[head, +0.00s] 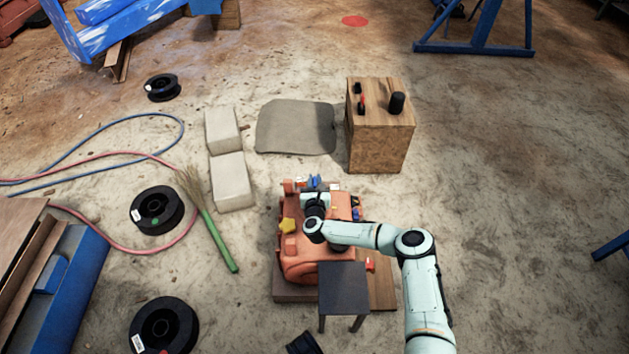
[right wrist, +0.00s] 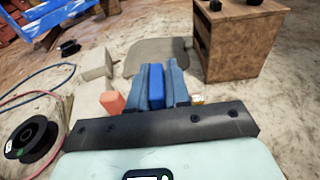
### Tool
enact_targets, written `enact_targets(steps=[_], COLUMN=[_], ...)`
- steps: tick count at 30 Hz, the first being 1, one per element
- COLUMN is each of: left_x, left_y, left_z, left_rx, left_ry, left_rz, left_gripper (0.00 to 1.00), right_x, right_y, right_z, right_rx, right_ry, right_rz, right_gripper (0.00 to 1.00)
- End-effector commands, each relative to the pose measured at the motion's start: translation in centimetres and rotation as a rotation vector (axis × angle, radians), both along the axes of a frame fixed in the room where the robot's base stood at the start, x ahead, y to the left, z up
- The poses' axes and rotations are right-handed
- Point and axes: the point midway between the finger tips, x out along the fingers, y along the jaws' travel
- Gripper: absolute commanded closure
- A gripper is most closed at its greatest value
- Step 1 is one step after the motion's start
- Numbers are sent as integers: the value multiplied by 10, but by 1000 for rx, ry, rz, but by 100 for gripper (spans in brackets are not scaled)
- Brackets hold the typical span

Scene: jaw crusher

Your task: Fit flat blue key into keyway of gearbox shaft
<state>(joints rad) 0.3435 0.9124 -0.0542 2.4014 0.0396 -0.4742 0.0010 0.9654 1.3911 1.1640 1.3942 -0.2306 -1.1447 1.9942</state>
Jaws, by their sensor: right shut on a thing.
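The blue key (right wrist: 156,88) is upright between the two grey-blue fingers of my right gripper (right wrist: 159,86) in the right wrist view. In the head view my right gripper (head: 315,183) is at the far end of the orange gearbox (head: 301,262), with a bit of blue at its fingertips. A corner of orange shows beside the fingers in the right wrist view (right wrist: 112,102). The arm and gripper cover part of the gearbox top. I cannot make out the shaft or its keyway, nor whether the key touches it. My left gripper is not in view.
A yellow knob-like piece (head: 287,226) is on the gearbox's left side. A small dark stand (head: 343,284) is in front. A wooden crate (head: 376,146) with small items stands behind right. Pale blocks (head: 232,182), a green-handled broom (head: 219,240) and black spools (head: 157,210) lie left.

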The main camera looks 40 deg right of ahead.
Motion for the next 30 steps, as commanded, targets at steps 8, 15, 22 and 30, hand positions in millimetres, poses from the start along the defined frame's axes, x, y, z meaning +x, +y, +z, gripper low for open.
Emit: enact_targets(steps=[8,15,22,30], left_x=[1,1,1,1], left_y=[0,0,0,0], left_z=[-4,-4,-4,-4], left_rx=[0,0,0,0], left_ry=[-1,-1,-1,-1], left_rz=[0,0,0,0], left_gripper=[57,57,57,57], right_x=[0,0,0,0], right_y=[0,0,0,0], right_z=[-6,-12,-18,-24], right_rx=[-1,-1,-1,-1], right_ry=[-2,-2,-2,-1], right_rz=[0,0,-1,0], right_gripper=[100,100,100,100])
